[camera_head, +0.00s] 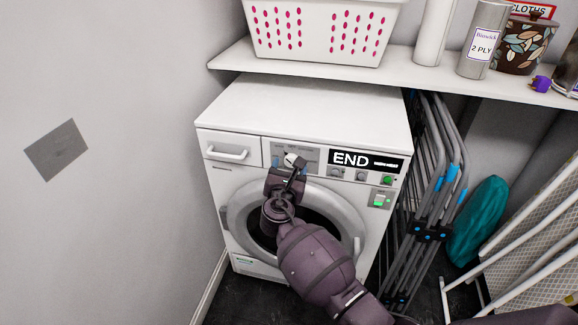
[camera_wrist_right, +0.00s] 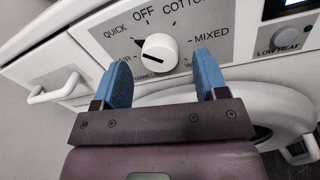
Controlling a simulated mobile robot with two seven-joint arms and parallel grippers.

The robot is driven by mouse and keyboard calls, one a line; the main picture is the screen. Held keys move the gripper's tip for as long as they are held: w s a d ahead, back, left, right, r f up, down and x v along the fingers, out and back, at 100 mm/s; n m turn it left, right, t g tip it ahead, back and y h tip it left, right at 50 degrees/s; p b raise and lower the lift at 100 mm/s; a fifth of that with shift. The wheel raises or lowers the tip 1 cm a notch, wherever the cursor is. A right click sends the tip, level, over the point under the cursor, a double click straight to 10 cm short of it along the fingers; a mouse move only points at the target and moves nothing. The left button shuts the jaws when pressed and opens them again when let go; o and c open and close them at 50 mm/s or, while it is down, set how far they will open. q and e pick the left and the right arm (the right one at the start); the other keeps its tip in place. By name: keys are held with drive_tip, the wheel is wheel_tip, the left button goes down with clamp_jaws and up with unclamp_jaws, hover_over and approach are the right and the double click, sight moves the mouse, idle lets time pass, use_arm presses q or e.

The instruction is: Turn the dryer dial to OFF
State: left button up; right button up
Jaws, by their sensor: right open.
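The dryer dial (camera_wrist_right: 160,53) is a round white knob with a short dark line, on a grey panel. Around it the wrist view shows OFF at the top, QUICK at upper left, MIXED at right and AIR at left. The dark line lies nearly level on the knob's left half, not towards OFF; its exact setting is unclear. My right gripper (camera_wrist_right: 162,62) is open, with one blue finger on each side of the dial; contact cannot be told. In the head view the dial (camera_head: 294,160) sits just above my right gripper (camera_head: 291,172). My left gripper is out of view.
The white dryer (camera_head: 300,108) stands under a shelf (camera_head: 398,70) holding a basket and rolls. Its display (camera_head: 352,159) reads END. A drawer handle (camera_head: 226,154) is left of the dial. A folded rack (camera_head: 437,180) stands at right, and a wall (camera_head: 110,220) at left.

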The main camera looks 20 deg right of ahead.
drive_tip(key=shift+w+d+f, duration=0.1)
drive_tip(key=shift+w+d, duration=0.3)
drive_tip(key=shift+w, duration=0.35)
drive_tip(key=c, duration=0.9)
drive_tip(key=shift+m, duration=0.3)
